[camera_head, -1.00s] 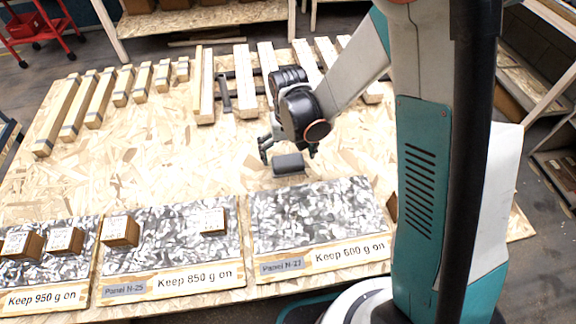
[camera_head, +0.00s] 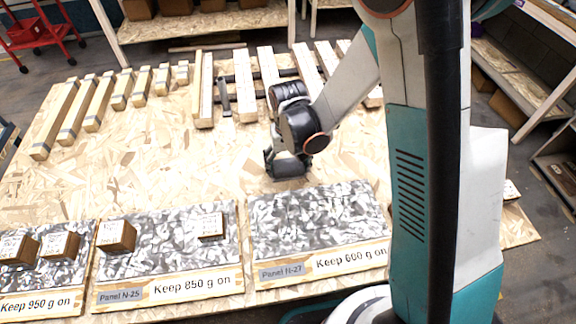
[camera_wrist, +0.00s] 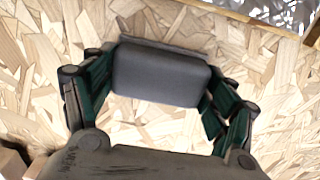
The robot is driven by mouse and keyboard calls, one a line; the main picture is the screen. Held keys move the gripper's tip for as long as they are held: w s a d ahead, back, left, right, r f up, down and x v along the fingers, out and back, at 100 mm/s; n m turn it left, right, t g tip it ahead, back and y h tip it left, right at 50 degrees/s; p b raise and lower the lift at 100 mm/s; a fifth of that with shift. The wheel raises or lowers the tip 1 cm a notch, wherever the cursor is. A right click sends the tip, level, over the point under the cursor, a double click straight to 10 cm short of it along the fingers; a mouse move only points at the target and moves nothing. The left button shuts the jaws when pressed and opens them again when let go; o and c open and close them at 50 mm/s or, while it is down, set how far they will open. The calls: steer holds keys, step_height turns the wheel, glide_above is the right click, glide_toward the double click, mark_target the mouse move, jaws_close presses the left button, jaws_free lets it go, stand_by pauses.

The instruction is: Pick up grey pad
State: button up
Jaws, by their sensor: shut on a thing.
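The grey pad (camera_wrist: 160,76) is a dark grey rounded block. In the wrist view it lies between the two fingers of my gripper (camera_wrist: 158,90), which touch its two ends. In the head view my gripper (camera_head: 287,164) is down at the board, around the grey pad (camera_head: 289,168). My fingers partly cover the pad there. I cannot tell whether the pad rests on the board or is just off it.
The chipboard table (camera_head: 150,165) is bare around the gripper. In front lie speckled panels, including Panel N-27 (camera_head: 315,218), which is empty, and Panel N-25 (camera_head: 170,255) with wooden blocks (camera_head: 116,236). Wooden bars (camera_head: 245,85) lie at the back.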

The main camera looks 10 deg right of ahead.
mark_target(288, 164)
steer(key=shift+r, duration=0.1)
step_height(288, 164, up, 20)
steer(key=p, duration=0.7)
